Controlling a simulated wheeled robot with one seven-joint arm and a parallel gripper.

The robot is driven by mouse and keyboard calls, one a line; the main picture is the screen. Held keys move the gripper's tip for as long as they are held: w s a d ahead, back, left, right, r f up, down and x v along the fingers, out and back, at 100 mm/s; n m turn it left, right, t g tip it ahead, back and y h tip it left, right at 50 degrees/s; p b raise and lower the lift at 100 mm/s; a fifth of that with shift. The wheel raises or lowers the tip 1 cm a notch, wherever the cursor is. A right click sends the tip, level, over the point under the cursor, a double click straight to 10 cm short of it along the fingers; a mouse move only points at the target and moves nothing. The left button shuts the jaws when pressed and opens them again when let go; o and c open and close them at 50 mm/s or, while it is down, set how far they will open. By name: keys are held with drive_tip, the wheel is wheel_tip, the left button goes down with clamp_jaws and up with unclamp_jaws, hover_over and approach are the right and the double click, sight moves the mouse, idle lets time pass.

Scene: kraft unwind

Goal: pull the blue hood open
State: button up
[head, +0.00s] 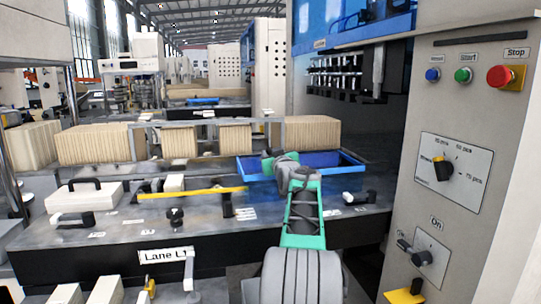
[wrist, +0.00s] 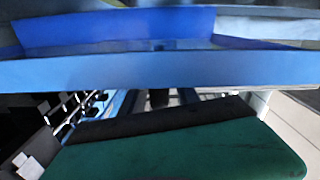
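A blue hood with dark openings (head: 350,14) sits high on the machine at the top of the head view, cut off by the frame edge. My gripper (head: 272,160) is at the end of my green and grey arm, over or in front of a shallow blue tray-like frame (head: 348,171), well below the hood in the picture. Its fingers are too small to make out. In the wrist view a blue panel with a rim (wrist: 160,70) spans the upper part; I cannot tell whether it is the hood or the tray. No grip on anything is visible.
A grey control panel (head: 466,160) with buttons and a dial stands close on the right. Stacks of brown kraft sheets (head: 95,145) line the table behind. A yellow bar (head: 192,193) and small black clamps lie on the dark table. A black row of fittings (head: 345,80) hangs below the hood.

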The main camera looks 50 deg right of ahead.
drive_tip(key=b+v, duration=0.1)
drive_tip(key=v, duration=0.5)
drive_tip(key=shift+a, duration=0.1)
